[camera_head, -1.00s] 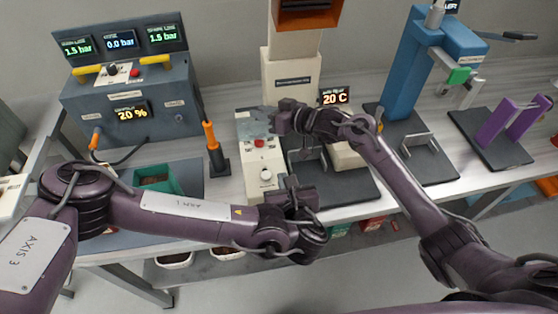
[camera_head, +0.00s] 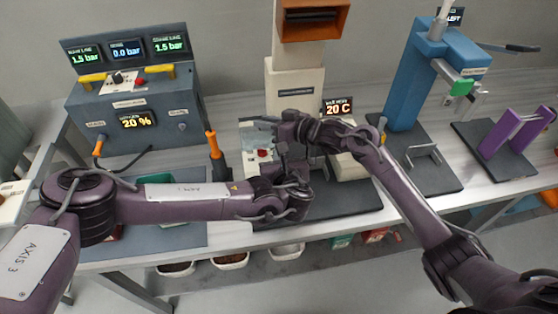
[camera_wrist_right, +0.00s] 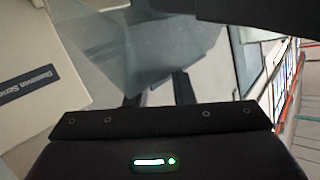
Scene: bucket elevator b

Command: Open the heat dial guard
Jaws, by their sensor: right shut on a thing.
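The heat dial guard (camera_head: 257,132) is a clear, greyish flap at the back of a pale control box (camera_head: 248,168) with a red button. It appears raised. My right gripper (camera_head: 284,127) is at the guard's right edge, shut on it. In the right wrist view the translucent guard (camera_wrist_right: 135,45) runs down to the dark fingers (camera_wrist_right: 158,92). My left gripper (camera_head: 283,160) is just in front of and below the right one, over the box's right side. Its fingers are too hidden to tell their state. The heat dial is hidden behind my left arm.
A cream heat-seal machine (camera_head: 294,88) with a 20 C display stands behind the grippers. A grey pressure console (camera_head: 140,115) and an orange-handled tool (camera_head: 214,150) are to the left. A blue press (camera_head: 412,85) and a purple fixture (camera_head: 510,132) are to the right.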

